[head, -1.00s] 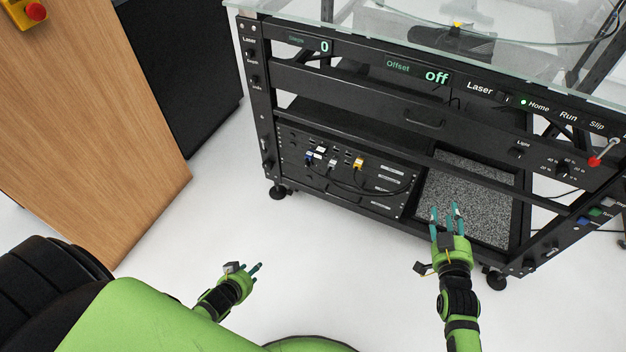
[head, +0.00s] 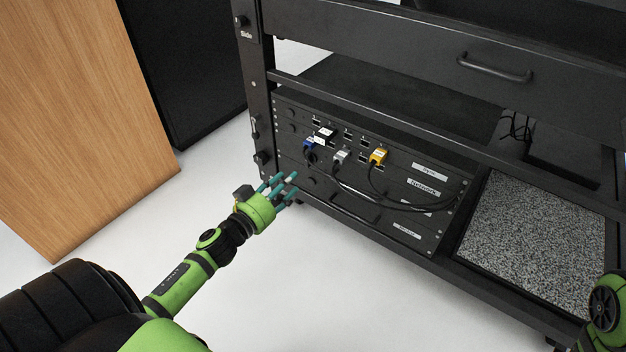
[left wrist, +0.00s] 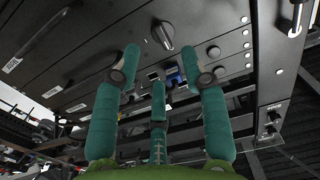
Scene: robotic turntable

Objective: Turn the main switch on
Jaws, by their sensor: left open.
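My left gripper (head: 283,185) is open and empty, its teal fingers pointing at the lower left part of the rack panel (head: 390,215). In the left wrist view the spread fingers (left wrist: 160,68) frame the panel, with a dark rotary knob (left wrist: 164,37) with a pale pointer line just beyond them. No finger appears closed around this knob. A knob also shows near the fingertips in the head view (head: 311,182). I cannot read a label that tells which knob is the main switch. My right gripper is out of view; only a piece of my right arm shows at the right edge.
Blue, grey and yellow plugs (head: 378,156) with black cables sit above right of the gripper. The cart's left post (head: 260,100) carries more knobs (head: 262,158). A drawer handle (head: 495,70) and speckled panel (head: 535,240) lie right. White floor is clear in front.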

